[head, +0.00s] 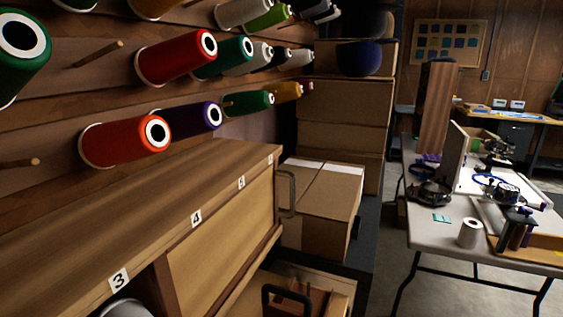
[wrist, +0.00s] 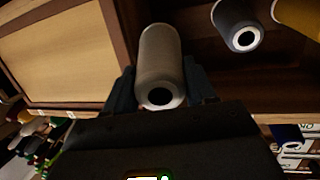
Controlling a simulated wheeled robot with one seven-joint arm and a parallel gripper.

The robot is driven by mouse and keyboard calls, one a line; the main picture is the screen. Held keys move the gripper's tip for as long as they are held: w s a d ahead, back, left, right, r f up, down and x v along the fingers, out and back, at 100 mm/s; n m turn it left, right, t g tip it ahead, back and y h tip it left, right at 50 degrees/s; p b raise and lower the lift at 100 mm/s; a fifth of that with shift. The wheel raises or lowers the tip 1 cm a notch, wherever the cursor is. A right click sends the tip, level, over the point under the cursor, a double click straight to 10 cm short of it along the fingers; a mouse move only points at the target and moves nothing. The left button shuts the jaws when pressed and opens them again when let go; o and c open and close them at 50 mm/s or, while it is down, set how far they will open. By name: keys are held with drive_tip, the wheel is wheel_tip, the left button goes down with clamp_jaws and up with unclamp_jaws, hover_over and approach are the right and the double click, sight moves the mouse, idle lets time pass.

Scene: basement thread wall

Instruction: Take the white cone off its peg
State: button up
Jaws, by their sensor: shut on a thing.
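A greyish-white thread cone (wrist: 160,55) is between the two dark fingers of my gripper (wrist: 160,78) in the wrist view. The fingers are closed against its sides, and its round end with a dark hole faces the camera. No peg shows at that hole, and the far end is against dark wood, so I cannot tell whether it sits on a peg. My gripper is not seen in the head view. Other white cones show on the wall there, one at the top (head: 243,12).
A blue-grey cone (wrist: 240,28) and a yellow cone (wrist: 298,14) are to the right of the held cone. A wooden cabinet (head: 225,225) with numbered labels stands below the wall of cones. Cardboard boxes (head: 325,195) and a work table (head: 445,235) are to the right.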

drive_tip(key=d+r+p, duration=0.1)
drive_tip(key=s+d+r, duration=0.1)
drive_tip(key=d, duration=0.1)
drive_tip(key=shift+s+d+r+p, duration=0.2)
drive_tip(key=shift+d+r+p, duration=0.05)
drive_tip(key=shift+r+p, duration=0.15)
